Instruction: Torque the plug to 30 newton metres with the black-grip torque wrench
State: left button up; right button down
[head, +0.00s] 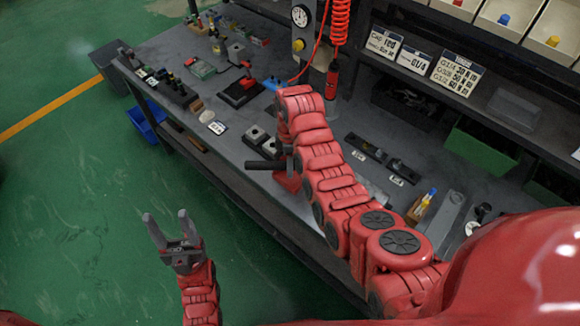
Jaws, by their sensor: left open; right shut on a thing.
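My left gripper (166,214) is open and empty, with its two fingers spread above the green floor in front of the bench. My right arm reaches across the bench, and my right gripper (291,163) is shut on a dark bar-like handle, which looks like the black-grip torque wrench (262,165). The handle sticks out to the left over the bench's front part. The wrench's head is hidden behind my arm. Valve blocks (257,136) stand on the bench just behind the handle. I cannot make out the plug.
The dark workbench (205,135) holds a black tray (240,92), a tool rack (173,92) and a strip with fittings (380,158). A red coiled hose (340,22) hangs at the back. Sign cards (457,73) and parts bins (553,30) line the shelves.

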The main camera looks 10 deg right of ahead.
jog(key=shift+w+d+f+m+b, duration=0.1)
jog(key=shift+w+m+b, duration=0.25)
jog(key=shift+b, duration=0.25)
jog(key=shift+w+d+m+b, duration=0.25)
jog(key=shift+w+m+b, duration=0.3)
jog(key=shift+w+b, duration=0.4)
jog(key=shift+s, duration=0.1)
jog(key=shift+w+d+m+b, duration=0.25)
jog(key=shift+w+m+b, duration=0.3)
jog(key=shift+b, duration=0.25)
jog(key=shift+w+d+m+b, duration=0.25)
jog(key=shift+w+m+b, duration=0.1)
jog(key=shift+w+b, duration=0.35)
jog(key=shift+s, duration=0.1)
